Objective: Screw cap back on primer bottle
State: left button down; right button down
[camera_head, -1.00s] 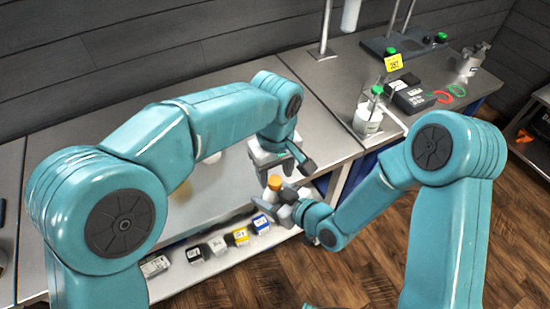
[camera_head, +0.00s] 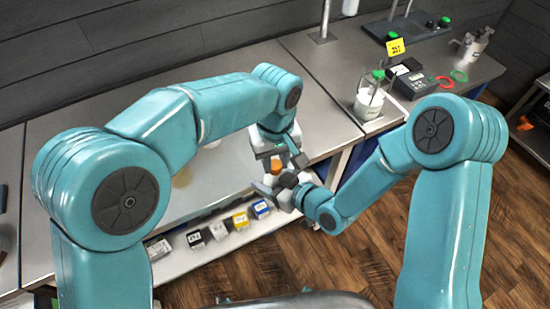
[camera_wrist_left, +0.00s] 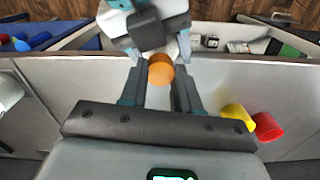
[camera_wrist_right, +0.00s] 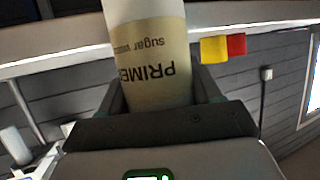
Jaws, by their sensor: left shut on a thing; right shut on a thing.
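The primer bottle (camera_wrist_right: 150,60) is white with a tan label reading "PRIMER", upside down in the right wrist view. My right gripper (camera_head: 280,190) is shut around its body and holds it in front of the bench edge. The orange cap (camera_wrist_left: 160,70) is at the bottle's top, between the fingers of my left gripper (camera_wrist_left: 160,88), which is shut on it. In the head view the cap (camera_head: 276,166) shows just below the left gripper. The thread is hidden, so I cannot tell how far the cap sits on the neck.
The steel bench (camera_head: 85,140) runs behind the arms. Several small labelled boxes (camera_head: 240,220) stand on the lower shelf. A white beaker (camera_head: 369,103) and a dark device (camera_head: 418,84) stand on the bench at right. Wooden floor (camera_head: 330,265) lies open in front.

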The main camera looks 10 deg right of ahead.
pick_arm(q)
jog(key=shift+m, duration=0.8)
jog(key=c, duration=0.8)
grip_release()
jog(key=shift+r, duration=2.3)
jog(key=shift+c, duration=0.4)
